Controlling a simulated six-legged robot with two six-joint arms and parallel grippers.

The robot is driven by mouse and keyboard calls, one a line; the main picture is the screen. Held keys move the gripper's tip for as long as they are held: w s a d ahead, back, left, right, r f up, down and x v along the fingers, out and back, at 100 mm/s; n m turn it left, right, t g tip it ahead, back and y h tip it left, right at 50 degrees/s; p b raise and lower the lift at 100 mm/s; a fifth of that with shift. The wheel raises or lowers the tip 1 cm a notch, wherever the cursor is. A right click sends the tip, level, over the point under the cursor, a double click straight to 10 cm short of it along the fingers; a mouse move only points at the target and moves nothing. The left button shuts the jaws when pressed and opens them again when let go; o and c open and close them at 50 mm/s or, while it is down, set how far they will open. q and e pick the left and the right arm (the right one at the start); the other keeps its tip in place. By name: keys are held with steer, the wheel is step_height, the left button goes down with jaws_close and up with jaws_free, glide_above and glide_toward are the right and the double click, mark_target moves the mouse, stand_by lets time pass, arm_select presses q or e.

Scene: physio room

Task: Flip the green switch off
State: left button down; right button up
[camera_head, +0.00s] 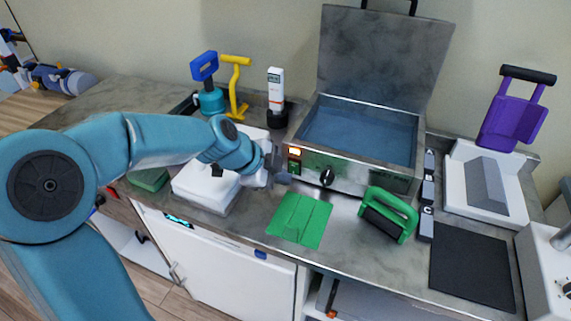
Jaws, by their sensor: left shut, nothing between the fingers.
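The green switch (294,167) is a small lit rocker at the left end of the front panel of a metal water bath (352,177). An orange light (295,152) shows just above it. My left gripper (281,168) comes in from the left, shut and empty, with its tips just left of the switch. I cannot tell whether they touch it. The switch's tilt is too small to read. My right gripper is not in view.
A black knob (327,177) is right of the switch. The bath's lid (383,58) stands open behind. A green cloth (299,219) and a green-handled roller (389,213) lie in front. A white box (206,187) is under my left arm. A dark mat (473,269) lies at right.

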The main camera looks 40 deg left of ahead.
mark_target(296, 166)
arm_select(q)
steer(key=shift+w+a+r+p, duration=0.15)
steer(key=shift+w+a+p, duration=0.05)
steer(key=shift+w, duration=0.5)
steer(key=shift+w+a+r+p, duration=0.15)
steer(key=shift+w+a, duration=0.05)
steer(key=shift+w, duration=0.5)
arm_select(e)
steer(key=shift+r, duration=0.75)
arm_select(q)
steer(key=shift+w+r+g+p, duration=0.4)
steer(key=shift+r+p, duration=0.1)
steer(key=shift+p, duration=0.5)
steer(key=shift+a+f+b, duration=0.1)
steer(key=shift+f+b, duration=0.2)
steer(key=shift+f, duration=0.1)
steer(key=shift+s, duration=0.1)
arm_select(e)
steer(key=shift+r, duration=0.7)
arm_select(q)
steer(key=shift+r, duration=0.85)
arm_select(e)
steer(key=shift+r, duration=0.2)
arm_select(q)
steer(key=shift+s, duration=0.1)
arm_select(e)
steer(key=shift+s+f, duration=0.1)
